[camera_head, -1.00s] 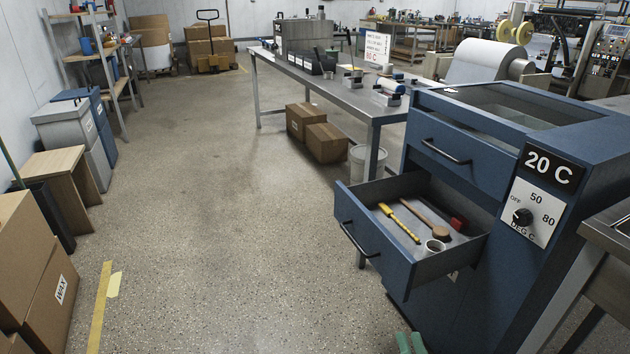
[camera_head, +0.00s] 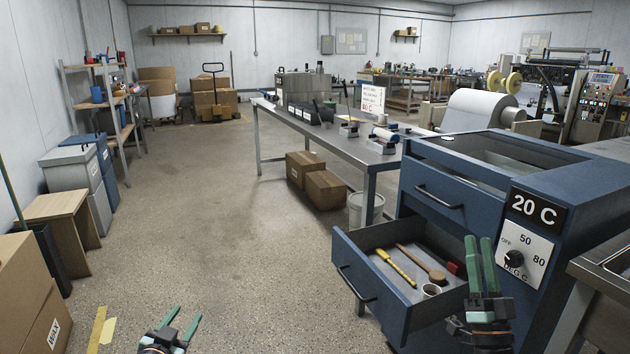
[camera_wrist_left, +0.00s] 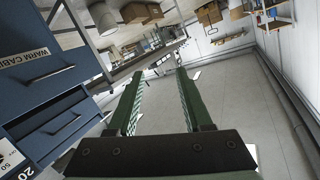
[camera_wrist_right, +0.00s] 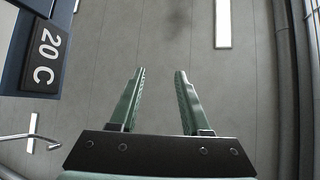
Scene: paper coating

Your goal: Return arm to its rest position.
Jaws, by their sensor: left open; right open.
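My left gripper (camera_head: 184,322) is open and empty, low at the bottom left of the head view, above the bare floor. Its two green fingers (camera_wrist_left: 155,100) stand apart in the left wrist view with nothing between them. My right gripper (camera_head: 479,250) is open and empty, pointing up in front of the blue cabinet (camera_head: 440,160), right of its open drawer (camera_head: 352,280) in the picture. Its fingers (camera_wrist_right: 158,98) are apart in the right wrist view, with only a grey surface behind them.
The drawer holds a yellow-handled tool (camera_head: 396,268), a wooden-handled brush (camera_head: 420,264), a red item (camera_head: 454,268) and a small cup (camera_head: 431,291). A dial panel (camera_head: 524,246) is on the cabinet. A metal table (camera_head: 345,150) stands behind. Cardboard boxes (camera_head: 25,290) are at left. The middle floor is clear.

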